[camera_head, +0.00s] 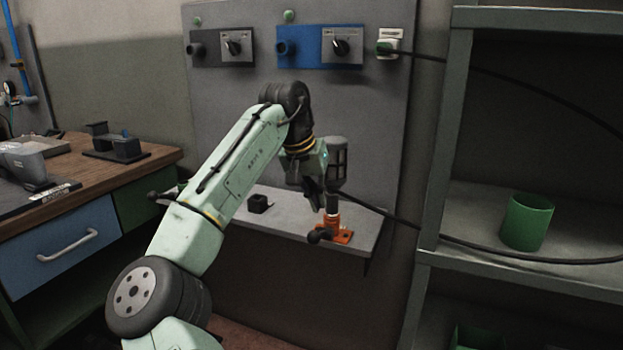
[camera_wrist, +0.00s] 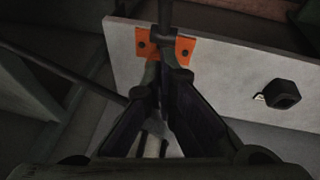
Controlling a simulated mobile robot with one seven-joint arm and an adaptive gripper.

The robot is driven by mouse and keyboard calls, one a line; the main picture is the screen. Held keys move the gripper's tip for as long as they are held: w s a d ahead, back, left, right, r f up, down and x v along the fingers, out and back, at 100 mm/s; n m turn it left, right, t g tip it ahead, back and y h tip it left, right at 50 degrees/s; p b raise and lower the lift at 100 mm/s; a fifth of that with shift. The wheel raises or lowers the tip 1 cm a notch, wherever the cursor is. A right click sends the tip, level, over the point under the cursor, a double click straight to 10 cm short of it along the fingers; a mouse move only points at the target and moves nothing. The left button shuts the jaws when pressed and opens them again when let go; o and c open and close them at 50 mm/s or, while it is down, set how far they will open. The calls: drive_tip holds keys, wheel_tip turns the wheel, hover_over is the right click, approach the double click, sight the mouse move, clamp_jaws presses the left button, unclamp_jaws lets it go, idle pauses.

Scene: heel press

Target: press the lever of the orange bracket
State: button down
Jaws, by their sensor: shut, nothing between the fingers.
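The orange bracket (camera_head: 337,234) stands on the narrow grey shelf on the wall panel. A dark tool with a caged head (camera_head: 337,160) stands upright in it. A dark lever with a round knob (camera_head: 318,236) sticks out at the bracket's front left. My gripper (camera_head: 318,200) is shut and empty, pointing down just above and beside the lever. In the wrist view the orange bracket (camera_wrist: 183,48) lies just beyond my closed fingertips (camera_wrist: 165,80). The fingers hide part of the lever there, and I cannot tell whether they touch it.
A small black holder (camera_head: 260,203) sits on the shelf (camera_head: 282,212) left of the bracket. A black cable runs from the tool to the right, past the rack with a green cup (camera_head: 527,222). A wooden workbench (camera_head: 90,185) with drawers stands at left.

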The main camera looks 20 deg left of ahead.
sight(325, 232)
drive_tip(key=shift+s+d+f, duration=0.15)
drive_tip(key=shift+s+f, duration=0.15)
drive_tip(key=shift+f, duration=0.3)
drive_tip(key=shift+s+d+f, duration=0.1)
drive_tip(key=shift+s+f, duration=0.2)
drive_tip(key=shift+f, duration=0.3)
drive_tip(key=shift+s+d+f, duration=0.15)
drive_tip(key=shift+s+f, duration=0.15)
drive_tip(key=shift+f, duration=0.3)
drive_tip(key=shift+f, duration=0.15)
